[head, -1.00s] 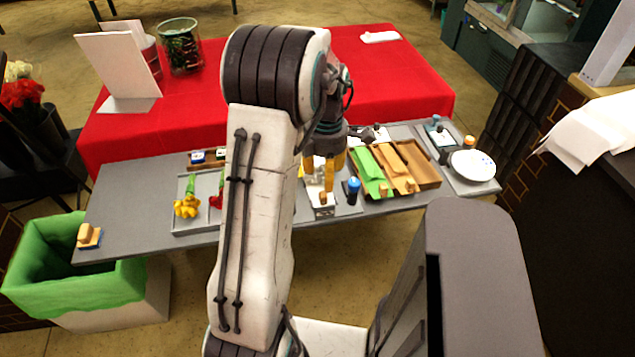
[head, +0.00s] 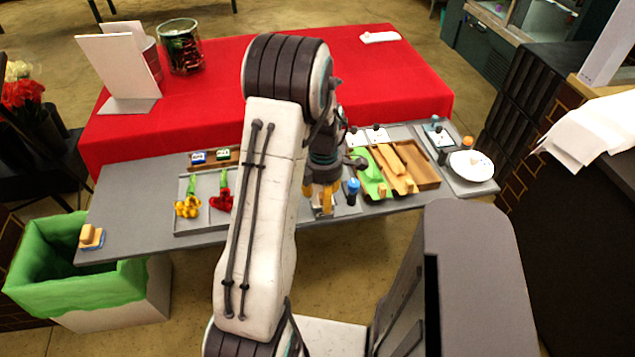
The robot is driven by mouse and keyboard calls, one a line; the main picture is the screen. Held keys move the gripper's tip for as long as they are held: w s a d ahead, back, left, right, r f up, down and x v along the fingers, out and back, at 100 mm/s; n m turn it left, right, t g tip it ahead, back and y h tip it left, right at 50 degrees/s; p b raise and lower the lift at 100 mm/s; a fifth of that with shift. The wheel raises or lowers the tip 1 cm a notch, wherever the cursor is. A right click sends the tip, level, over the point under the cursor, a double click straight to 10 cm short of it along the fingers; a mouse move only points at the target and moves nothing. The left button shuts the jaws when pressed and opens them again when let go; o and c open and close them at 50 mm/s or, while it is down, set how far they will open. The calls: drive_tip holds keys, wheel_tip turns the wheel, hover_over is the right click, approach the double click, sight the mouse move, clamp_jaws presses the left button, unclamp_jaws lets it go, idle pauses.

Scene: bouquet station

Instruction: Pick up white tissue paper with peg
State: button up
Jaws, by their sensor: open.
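The white tissue paper with its tan peg (head: 323,210) lies at the front edge of the grey table, left of a dark bottle with a blue cap. Only a small part of it shows, as my gripper covers most of it. My gripper (head: 322,195), with yellow fingers, points down right over it. The fingers are open, one to either side of the peg as seen here. I cannot tell whether they touch the paper.
The blue-capped bottle (head: 352,191) stands close to the right of my gripper. Further right, a wooden tray (head: 425,176) holds green and orange-tan pieces with pegs. A grey tray (head: 180,228) with yellow and red flowers is left. A white plate (head: 472,165) lies at the far right.

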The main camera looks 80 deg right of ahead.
clamp_jaws()
idle(0.6)
